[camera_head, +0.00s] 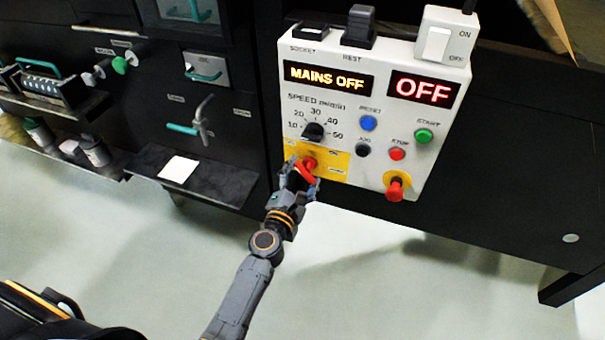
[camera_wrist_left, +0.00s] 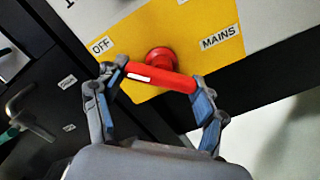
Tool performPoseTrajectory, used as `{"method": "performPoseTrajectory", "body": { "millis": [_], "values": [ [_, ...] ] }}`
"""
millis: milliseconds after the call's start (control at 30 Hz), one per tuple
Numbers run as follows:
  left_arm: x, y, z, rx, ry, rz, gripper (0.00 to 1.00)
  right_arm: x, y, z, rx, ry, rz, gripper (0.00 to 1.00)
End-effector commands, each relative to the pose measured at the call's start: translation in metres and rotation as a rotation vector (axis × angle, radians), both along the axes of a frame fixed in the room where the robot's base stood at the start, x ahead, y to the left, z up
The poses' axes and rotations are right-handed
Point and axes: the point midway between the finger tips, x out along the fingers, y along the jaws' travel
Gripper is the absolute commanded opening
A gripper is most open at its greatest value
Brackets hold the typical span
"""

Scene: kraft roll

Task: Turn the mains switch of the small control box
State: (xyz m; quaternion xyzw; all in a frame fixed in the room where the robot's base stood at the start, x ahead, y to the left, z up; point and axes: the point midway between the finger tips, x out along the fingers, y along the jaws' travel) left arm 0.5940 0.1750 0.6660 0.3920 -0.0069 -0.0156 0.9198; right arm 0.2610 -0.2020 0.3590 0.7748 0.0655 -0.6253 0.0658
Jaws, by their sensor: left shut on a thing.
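The white control box (camera_head: 344,131) hangs on a dark panel, its displays reading "MAINS OFF" (camera_head: 328,79) and "OFF" (camera_head: 423,91). Its red mains switch (camera_head: 308,163) sits on a yellow plate (camera_head: 334,163) at the lower left. In the left wrist view the switch handle (camera_wrist_left: 160,78) is a red bar with a white mark near its left end, which lies toward the "OFF" label; "MAINS" is at right. My left gripper (camera_head: 301,178) is shut on the handle, one finger at each end; it fills the wrist view's middle (camera_wrist_left: 160,95). My right gripper is not in view.
A red mushroom button (camera_head: 397,186) protrudes at the box's lower right. A black speed knob (camera_head: 313,131) is above the switch, with several small buttons to its right. A dark shelf (camera_head: 225,187) with a white card (camera_head: 178,169) juts out at left. Open floor lies below.

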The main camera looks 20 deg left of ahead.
Motion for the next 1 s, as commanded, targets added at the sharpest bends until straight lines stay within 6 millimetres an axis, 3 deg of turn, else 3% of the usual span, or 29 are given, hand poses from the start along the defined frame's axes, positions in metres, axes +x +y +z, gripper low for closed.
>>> {"method": "performPoseTrajectory", "body": {
  "millis": [600,633,700,1000],
  "values": [
    [0.0002,0.0005,0.0001,-0.041,0.001,0.001,0.39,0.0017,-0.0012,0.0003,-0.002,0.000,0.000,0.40],
    [0.0002,0.0004,0.0000,-0.041,0.001,0.001,0.77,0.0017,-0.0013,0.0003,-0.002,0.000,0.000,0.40],
    [0.0002,0.0004,0.0000,-0.040,0.001,0.001,0.91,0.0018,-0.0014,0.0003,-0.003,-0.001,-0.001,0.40],
    [0.0001,0.0001,-0.0001,-0.037,0.001,0.000,0.94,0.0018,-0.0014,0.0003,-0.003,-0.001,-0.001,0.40]
  ]
}}
